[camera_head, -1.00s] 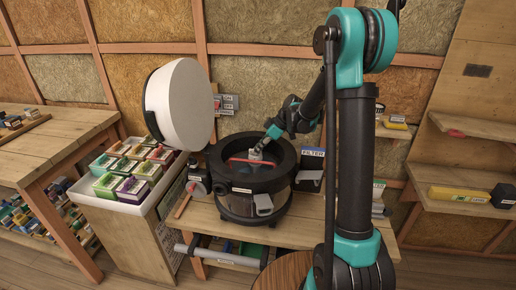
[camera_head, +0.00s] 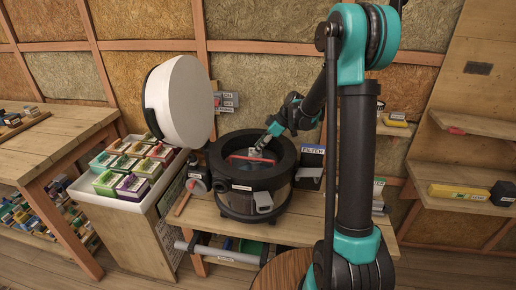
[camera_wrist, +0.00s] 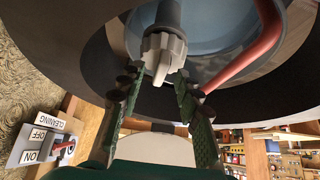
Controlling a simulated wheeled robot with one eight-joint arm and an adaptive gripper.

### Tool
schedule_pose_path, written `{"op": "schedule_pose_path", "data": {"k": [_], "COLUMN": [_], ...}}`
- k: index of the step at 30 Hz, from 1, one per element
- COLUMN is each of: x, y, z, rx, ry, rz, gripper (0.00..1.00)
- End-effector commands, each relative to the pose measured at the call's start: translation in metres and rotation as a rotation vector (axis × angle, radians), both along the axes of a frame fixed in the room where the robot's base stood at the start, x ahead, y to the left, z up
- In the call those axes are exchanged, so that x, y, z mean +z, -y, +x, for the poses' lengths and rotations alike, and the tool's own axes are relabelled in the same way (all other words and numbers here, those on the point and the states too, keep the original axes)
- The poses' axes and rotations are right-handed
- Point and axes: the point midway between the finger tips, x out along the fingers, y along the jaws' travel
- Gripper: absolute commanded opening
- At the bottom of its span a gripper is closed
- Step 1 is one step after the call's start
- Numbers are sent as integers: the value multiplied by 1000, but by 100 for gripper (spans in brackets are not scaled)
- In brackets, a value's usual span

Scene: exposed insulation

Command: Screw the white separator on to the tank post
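The black round tank (camera_head: 235,183) stands open on the wooden bench. My gripper (camera_head: 260,146) reaches into it from the upper right. The small white separator (camera_head: 254,153) is low inside the tank, at my fingertips. In the wrist view the separator (camera_wrist: 164,50) is a pale, lobed knob in line with a dark grey post (camera_wrist: 167,13). My two green-padded fingers slope inward, with their tips (camera_wrist: 158,76) at either side of the separator's near end. Whether they touch it, and how far it is threaded, I cannot tell.
A red curved bar (camera_wrist: 248,55) lies beside the separator inside the tank; it also shows in the head view (camera_head: 240,157). A large white-faced round lid (camera_head: 182,100) stands left of the tank. A white bin of boxes (camera_head: 100,192) is at the left, and a FILTER box (camera_head: 310,168) at the right.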

Motion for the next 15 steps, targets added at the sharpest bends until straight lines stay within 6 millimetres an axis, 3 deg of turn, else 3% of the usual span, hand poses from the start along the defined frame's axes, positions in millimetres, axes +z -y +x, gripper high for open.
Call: {"op": "schedule_pose_path", "data": {"k": [15], "x": [78], "y": [53], "z": [-11], "rx": [-1], "ry": [0], "rz": [0], "gripper": [34]}}
